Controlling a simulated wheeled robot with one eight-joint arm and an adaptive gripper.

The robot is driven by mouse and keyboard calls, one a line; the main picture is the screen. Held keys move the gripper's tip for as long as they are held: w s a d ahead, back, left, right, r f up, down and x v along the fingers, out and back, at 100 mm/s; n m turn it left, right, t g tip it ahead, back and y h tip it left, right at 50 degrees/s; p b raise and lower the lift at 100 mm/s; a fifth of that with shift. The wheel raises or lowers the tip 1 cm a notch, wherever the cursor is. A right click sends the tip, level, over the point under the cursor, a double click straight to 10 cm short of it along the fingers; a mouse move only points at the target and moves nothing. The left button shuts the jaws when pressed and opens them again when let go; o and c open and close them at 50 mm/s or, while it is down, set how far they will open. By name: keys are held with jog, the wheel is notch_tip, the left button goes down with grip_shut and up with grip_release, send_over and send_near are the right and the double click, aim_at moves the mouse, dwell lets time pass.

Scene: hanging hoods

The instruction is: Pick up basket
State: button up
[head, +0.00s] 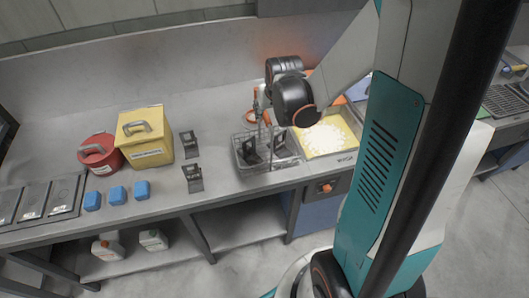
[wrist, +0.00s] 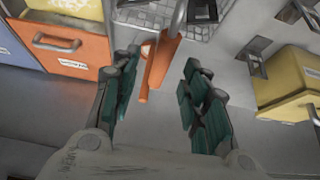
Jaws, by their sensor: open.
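The wire basket (head: 270,160) sits on the counter at the left of the fryer in the head view. Its wire side shows at the top of the wrist view (wrist: 150,18). An orange handle (wrist: 158,62) reaches from the basket toward me, in the gap between my fingers as the wrist view sees it. My gripper (wrist: 161,66) is open, with green-padded fingers apart on both sides. In the head view my gripper (head: 262,108) is just above and behind the basket, partly hidden by my arm. I cannot tell whether the fingers touch the handle.
The fryer (head: 325,138) with pale yellow contents is right of the basket. Black brackets (head: 192,178), a yellow box (head: 146,137), a red pot (head: 100,153) and blue blocks (head: 117,195) stand to the left. Bottles (head: 153,240) stand on the lower shelf.

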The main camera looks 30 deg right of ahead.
aim_at(265, 113)
jog(key=shift+b+x, duration=1.5)
jog(key=shift+x, duration=1.2)
jog(key=shift+w+r, duration=0.15)
grip_shut()
